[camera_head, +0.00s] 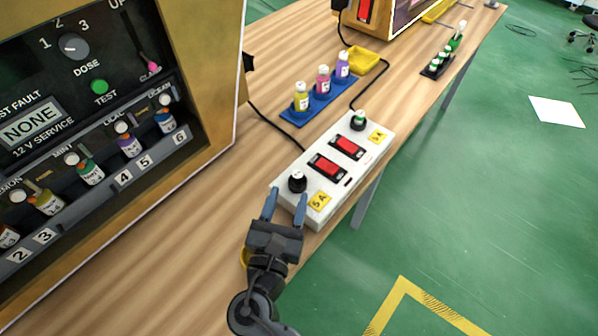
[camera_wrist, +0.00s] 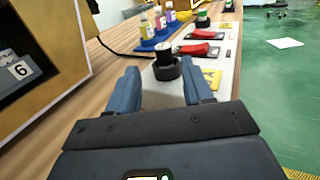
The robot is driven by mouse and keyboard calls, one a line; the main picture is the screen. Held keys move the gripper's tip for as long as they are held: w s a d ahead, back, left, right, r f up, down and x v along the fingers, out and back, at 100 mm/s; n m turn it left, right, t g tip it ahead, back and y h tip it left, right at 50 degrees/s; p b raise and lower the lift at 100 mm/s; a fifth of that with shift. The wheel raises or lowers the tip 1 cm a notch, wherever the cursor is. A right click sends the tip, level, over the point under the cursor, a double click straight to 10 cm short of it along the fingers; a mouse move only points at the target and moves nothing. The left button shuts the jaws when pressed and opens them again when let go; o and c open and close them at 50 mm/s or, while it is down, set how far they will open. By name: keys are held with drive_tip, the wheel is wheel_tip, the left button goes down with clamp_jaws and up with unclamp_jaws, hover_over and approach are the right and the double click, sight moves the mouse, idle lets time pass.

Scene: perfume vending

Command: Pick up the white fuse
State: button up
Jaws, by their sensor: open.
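I cannot make out a plainly white fuse. A white power box (camera_head: 330,160) lies on the wooden table, with two red rocker switches and yellow 5 A labels. A black round fuse holder or cap (camera_head: 297,181) stands on its near end. A second dark holder with a small green and pale piece (camera_head: 358,119) is at its far end. My gripper (camera_head: 285,204) is open and empty at the box's near end. In the wrist view the near black cap (camera_wrist: 165,60) appears between and beyond my fingers (camera_wrist: 160,80).
A dispensing machine (camera_head: 205,60) stands at left, with several small bottles. A blue tray (camera_head: 320,104) holds three bottles beyond the box. A yellow dish (camera_head: 368,60) and a dark rack (camera_head: 437,68) with green-topped items are farther off. The table edge runs close right of the box.

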sight(297, 177)
drive_tip(key=shift+w+d+r, duration=0.1)
drive_tip(key=shift+w+d, duration=0.1)
drive_tip(key=shift+w, duration=0.6)
drive_tip(key=w, duration=0.1)
drive_tip(key=w+d, duration=0.1)
drive_tip(key=w+r+p, duration=0.1)
drive_tip(key=w, duration=0.1)
drive_tip(key=shift+d, duration=0.15)
drive_tip(key=shift+w, duration=0.4)
drive_tip(key=shift+c, duration=0.2)
clamp_jaws()
